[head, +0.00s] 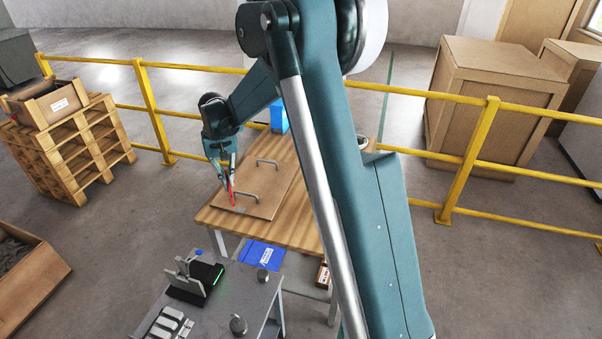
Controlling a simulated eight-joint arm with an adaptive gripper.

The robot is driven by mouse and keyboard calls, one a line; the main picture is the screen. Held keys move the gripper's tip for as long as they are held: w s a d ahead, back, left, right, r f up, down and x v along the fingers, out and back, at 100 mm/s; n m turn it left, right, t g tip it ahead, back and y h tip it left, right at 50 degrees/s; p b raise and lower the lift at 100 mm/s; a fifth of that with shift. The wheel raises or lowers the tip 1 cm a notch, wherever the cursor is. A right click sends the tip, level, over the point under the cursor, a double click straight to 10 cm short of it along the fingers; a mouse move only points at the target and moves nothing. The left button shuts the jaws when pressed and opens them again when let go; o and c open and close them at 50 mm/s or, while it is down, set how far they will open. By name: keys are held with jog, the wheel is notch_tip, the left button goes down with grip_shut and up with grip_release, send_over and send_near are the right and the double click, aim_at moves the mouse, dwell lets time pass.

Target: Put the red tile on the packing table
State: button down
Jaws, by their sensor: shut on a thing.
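My gripper (228,172) is shut on the red tile (232,192) over the wooden table (285,236). The tile shows as a narrow, upright red strip below the fingers. It appears over the left part of a brown board (259,208) with two grey handles, which lies on the table. I cannot tell whether the tile's lower edge touches the board. My arm hides the right part of the table.
A grey bench with a black device (196,281) showing a green light stands in front. A blue box (279,116) is at the table's back. Yellow railings (465,170) run behind. A pallet stack (72,150) stands left.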

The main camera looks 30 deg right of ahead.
jog(key=w+d+m+p, duration=0.2)
jog(key=d+m, duration=0.6)
jog(key=d, duration=3.2)
jog(key=shift+d+f, duration=0.15)
jog(key=shift+f, duration=2.7)
notch_tip(320, 180, down, 6)
jog(key=b, duration=0.1)
jog(key=shift+f, duration=0.15)
jog(key=shift+f+b, duration=0.45)
jog(key=shift+f, duration=1.4)
jog(key=shift+f, duration=0.1)
